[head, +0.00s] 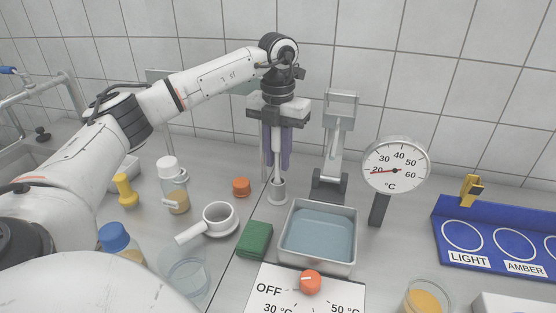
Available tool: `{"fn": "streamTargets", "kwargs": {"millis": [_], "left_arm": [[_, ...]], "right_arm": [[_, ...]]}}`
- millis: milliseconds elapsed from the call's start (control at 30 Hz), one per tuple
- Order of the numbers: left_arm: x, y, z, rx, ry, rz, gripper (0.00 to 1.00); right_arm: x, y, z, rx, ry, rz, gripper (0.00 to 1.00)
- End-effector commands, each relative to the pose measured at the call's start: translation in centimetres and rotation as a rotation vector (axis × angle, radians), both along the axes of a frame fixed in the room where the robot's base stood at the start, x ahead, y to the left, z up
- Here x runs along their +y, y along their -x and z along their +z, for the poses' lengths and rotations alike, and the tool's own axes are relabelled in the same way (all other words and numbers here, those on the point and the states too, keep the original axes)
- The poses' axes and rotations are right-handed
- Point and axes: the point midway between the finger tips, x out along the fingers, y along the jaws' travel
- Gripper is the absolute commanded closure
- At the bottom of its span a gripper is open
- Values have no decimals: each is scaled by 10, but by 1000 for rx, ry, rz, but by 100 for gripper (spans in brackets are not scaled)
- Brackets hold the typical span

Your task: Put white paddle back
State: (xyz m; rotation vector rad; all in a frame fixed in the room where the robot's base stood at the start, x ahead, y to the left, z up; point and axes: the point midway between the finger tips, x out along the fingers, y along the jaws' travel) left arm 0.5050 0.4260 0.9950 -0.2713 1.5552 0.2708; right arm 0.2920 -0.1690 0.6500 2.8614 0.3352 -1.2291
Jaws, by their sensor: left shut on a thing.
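My left gripper (277,124) points down at the back middle of the counter. It is shut on the top of an upright white paddle (276,150). The paddle's pale shaft runs straight down to a small steel cup-shaped holder (277,194) on the counter. Its lower end is at or inside the holder's mouth; I cannot tell how deep it sits. The gripper hides the paddle's top. My right gripper is not in view.
A steel basin of bluish liquid (352,237) stands right of the holder, with a green sponge (255,240) beside it. An orange cap (241,187), a white handled cup (218,216) and a white-capped bottle (173,185) stand left. A dial thermometer (396,166) stands right.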

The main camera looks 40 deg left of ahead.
Motion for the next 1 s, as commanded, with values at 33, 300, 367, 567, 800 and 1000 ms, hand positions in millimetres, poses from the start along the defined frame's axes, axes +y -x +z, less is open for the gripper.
{"fn": "streamTargets", "kwargs": {"millis": [33,300,367,567,800,1000], "left_arm": [[1,1,-7,3,-1,0,100],[0,0,-12,-1,0,0,100],[0,0,-13,0,0,0,100],[0,0,-15,-1,0,0,61],[0,0,-15,0,0,0,60],[0,-1,-4,-3,1,0,60]], "right_arm": [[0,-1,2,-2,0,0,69],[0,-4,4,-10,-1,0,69],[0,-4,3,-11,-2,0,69],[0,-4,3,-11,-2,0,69],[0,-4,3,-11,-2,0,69],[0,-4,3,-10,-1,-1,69]]}}
